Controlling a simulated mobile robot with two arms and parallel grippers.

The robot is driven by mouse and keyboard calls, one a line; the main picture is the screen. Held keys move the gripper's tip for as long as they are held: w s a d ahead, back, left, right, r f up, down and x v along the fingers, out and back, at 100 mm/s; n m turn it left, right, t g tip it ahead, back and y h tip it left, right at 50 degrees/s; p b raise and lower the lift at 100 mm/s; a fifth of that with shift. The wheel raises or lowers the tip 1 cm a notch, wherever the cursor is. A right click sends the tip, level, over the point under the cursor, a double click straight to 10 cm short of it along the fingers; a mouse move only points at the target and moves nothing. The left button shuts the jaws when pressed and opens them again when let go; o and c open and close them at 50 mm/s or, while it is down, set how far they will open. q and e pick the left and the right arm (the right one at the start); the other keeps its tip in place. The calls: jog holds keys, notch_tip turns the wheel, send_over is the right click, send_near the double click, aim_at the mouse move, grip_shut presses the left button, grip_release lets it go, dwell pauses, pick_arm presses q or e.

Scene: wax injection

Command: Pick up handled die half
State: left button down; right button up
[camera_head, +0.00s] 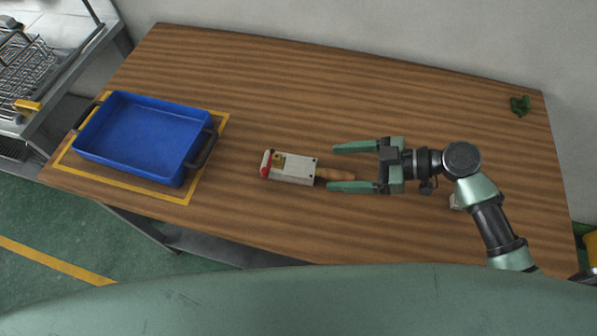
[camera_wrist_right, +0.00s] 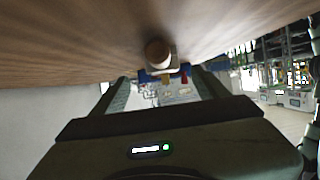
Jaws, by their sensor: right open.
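The handled die half (camera_head: 292,168) lies on the wooden table, a pale metal block with red and brass-coloured parts at its left end. Its wooden handle (camera_head: 335,174) points right, toward my right gripper (camera_head: 356,167). The right gripper is open, with one finger on the far side of the handle and the other near its front side. The handle tip shows end-on in the right wrist view (camera_wrist_right: 158,52), ahead of the spread fingers. Nothing is between the fingers in a closed grip. My left gripper is in neither view.
A blue tray (camera_head: 187,174) with dark handles sits inside a yellow outline at the table's left. A green object (camera_head: 520,105) lies at the far right. A small pale object (camera_head: 455,202) is partly hidden by my right arm. The table's middle back is clear.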

aim_at(312, 167)
jog(key=shift+w+a+f, duration=0.1)
jog(key=shift+a, duration=0.2)
jog(key=p+x, duration=0.1)
jog(key=x, duration=0.1)
jog(key=p+x, duration=0.1)
jog(key=x, duration=0.1)
jog(key=p+x, duration=0.1)
jog(key=x, duration=0.1)
jog(key=shift+a+r+p, duration=0.25)
jog(key=shift+a+p, duration=0.05)
jog(key=shift+p, duration=0.05)
jog(key=shift+a+f, duration=0.3)
jog(key=shift+a, duration=0.05)
jog(key=shift+d, duration=0.1)
grip_shut()
jog(key=shift+r, duration=0.15)
